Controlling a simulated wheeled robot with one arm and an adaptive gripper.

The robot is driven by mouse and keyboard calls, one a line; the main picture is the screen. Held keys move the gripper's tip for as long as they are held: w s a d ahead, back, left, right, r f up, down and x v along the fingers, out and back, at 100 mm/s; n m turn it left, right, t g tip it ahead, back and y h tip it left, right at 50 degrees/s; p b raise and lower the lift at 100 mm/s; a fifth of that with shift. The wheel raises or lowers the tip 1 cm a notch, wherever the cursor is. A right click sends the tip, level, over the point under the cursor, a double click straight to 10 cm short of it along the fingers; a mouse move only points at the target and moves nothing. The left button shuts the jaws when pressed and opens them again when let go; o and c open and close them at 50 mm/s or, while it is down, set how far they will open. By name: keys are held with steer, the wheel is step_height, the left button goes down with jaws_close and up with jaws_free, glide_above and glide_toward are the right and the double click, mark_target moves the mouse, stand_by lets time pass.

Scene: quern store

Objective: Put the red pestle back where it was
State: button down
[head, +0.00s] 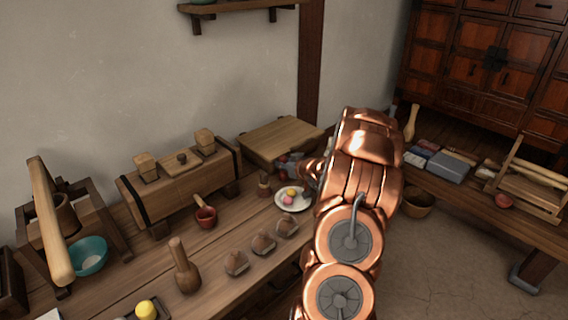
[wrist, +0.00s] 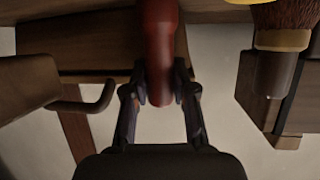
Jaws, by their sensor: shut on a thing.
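The red pestle (wrist: 160,45) is in the wrist view, its narrow end between the two fingers of my gripper (wrist: 160,97). My gripper is shut on it. The pestle's thicker part runs up past the top edge of the wrist view. In the head view my gripper (head: 292,163) is mostly hidden behind my copper arm, near the wooden box-like stand (head: 280,135) at the far end of the bench. A small red patch shows there, and I cannot tell the pestle's full outline. Whether the pestle touches anything is unclear.
A white plate (head: 293,207) with small coloured balls lies close to my gripper. In the wrist view a brush (wrist: 282,40) is right, a hooked wooden piece (wrist: 85,100) left.

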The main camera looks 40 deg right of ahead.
steer(key=shift+w+f, duration=0.2)
steer(key=shift+f, duration=0.05)
steer(key=c, duration=0.9)
jaws_free()
steer(key=shift+c, duration=0.2)
steer(key=shift+f+b, duration=0.15)
steer(key=shift+b, duration=0.25)
steer(key=shift+w+r+v, duration=0.1)
steer(key=shift+r+v, duration=0.05)
steer(key=shift+v, duration=1.2)
steer(key=shift+w+r+v, duration=0.1)
steer(key=shift+r+v, duration=0.1)
steer(key=shift+v, duration=1.1)
steer(key=shift+r+v, duration=0.15)
steer(key=shift+v, duration=1.2)
steer(key=s+a+r+g, duration=0.1)
steer(key=s+a+g, duration=0.15)
steer(key=a, duration=0.35)
steer(key=s+a+r+g+h, duration=0.1)
steer(key=s+a+g, duration=0.15)
steer(key=a, duration=0.35)
steer(key=s+a+r+g, duration=0.1)
steer(key=a+r+g, duration=0.1)
steer(key=a+g, duration=0.35)
steer(key=s+a+r+n+g+y, duration=0.2)
steer(key=s+a+g, duration=0.3)
steer(key=s+a, duration=2)
steer(key=shift+s+y, duration=0.7)
steer(key=shift+s, duration=0.15)
